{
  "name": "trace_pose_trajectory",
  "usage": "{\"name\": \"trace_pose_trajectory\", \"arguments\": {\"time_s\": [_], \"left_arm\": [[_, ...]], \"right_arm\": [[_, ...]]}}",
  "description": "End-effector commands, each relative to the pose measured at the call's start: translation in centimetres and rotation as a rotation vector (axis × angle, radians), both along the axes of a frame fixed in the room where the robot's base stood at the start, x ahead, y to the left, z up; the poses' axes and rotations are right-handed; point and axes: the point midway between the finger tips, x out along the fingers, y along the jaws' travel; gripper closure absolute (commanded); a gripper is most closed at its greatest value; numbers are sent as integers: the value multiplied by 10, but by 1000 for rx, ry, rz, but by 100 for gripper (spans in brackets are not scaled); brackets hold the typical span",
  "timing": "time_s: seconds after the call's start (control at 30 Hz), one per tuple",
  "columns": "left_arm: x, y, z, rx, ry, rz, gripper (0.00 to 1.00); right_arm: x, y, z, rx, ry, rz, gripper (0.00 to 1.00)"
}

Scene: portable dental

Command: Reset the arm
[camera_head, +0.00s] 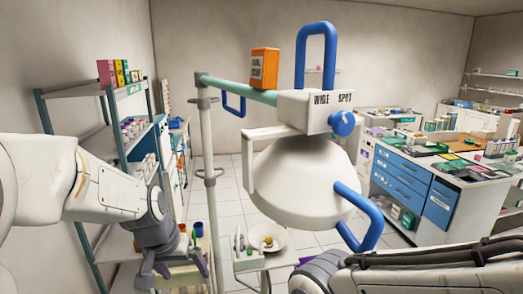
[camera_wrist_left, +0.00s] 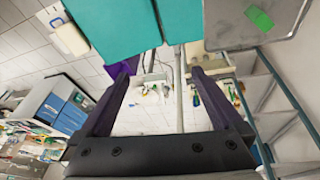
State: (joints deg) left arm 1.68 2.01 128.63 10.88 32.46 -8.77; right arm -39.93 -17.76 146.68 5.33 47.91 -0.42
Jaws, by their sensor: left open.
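My left arm (camera_head: 95,190) comes in from the left, bent downward at the wrist. My left gripper (camera_head: 182,264) hangs low beside the lamp stand, fingers spread apart. In the left wrist view the two dark fingers (camera_wrist_left: 160,85) are wide apart with nothing held between them. My right arm (camera_head: 430,272) lies along the bottom right; its gripper is out of the picture.
A large dental lamp (camera_head: 300,185) with blue handles hangs on a pole (camera_head: 209,170) in the middle. An orange box (camera_head: 264,68) stands on its arm. A shelf rack (camera_head: 90,95) is at left, close to my left arm. Blue-drawered counters (camera_head: 402,178) stand at right.

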Motion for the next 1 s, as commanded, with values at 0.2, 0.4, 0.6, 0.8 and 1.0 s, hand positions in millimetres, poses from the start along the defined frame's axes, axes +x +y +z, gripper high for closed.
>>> {"name": "trace_pose_trajectory", "arguments": {"time_s": [0.2, 0.4, 0.6, 0.8, 1.0], "left_arm": [[-68, 9, -56, 85, 64, -6, 0], [-100, -31, -82, 96, 95, -151, 0], [-143, -85, -98, 92, 147, -367, 0], [-196, -120, -110, 99, 205, -583, 0], [-219, -125, -109, 105, 233, -664, 0]], "right_arm": [[0, 0, 0, 0, 0, 0, 32], [0, 0, -30, 0, 0, -2, 32], [0, 0, -66, 0, 0, -5, 32], [0, 0, -97, 0, 1, -8, 32], [0, 0, -103, 0, 1, -9, 32]]}}
